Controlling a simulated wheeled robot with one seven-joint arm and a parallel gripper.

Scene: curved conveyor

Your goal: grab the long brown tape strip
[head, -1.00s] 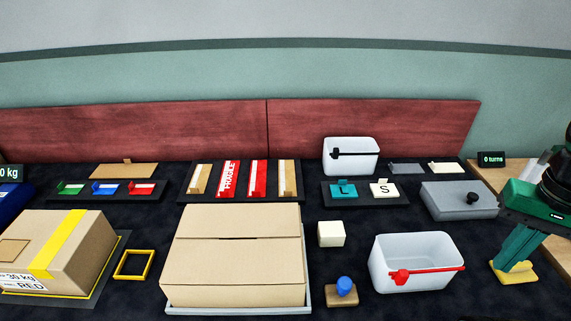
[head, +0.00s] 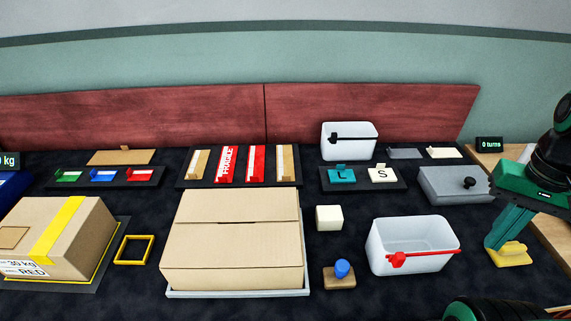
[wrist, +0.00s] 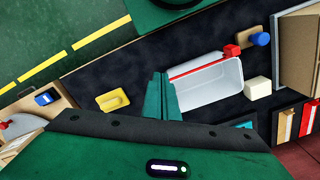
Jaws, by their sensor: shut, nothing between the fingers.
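A dark rack (head: 238,184) holds several strips side by side in the head view. The leftmost brown tape strip (head: 203,164) and the rightmost brown tape strip (head: 283,163) are both tan with white; I cannot tell which is the long one. A red FRAGILE strip (head: 226,164) and a plain red strip (head: 256,165) lie between them. My gripper (head: 491,245) is shut and empty at the right, far from the rack. Its green fingers also show in the wrist view (wrist: 160,78).
A white bin with a red handle (head: 425,235) stands left of my gripper, and a yellow block (head: 510,254) is close beside the fingertips. A large carton (head: 235,245) stands in front of the rack. A grey lidded box (head: 455,186) is at the back right.

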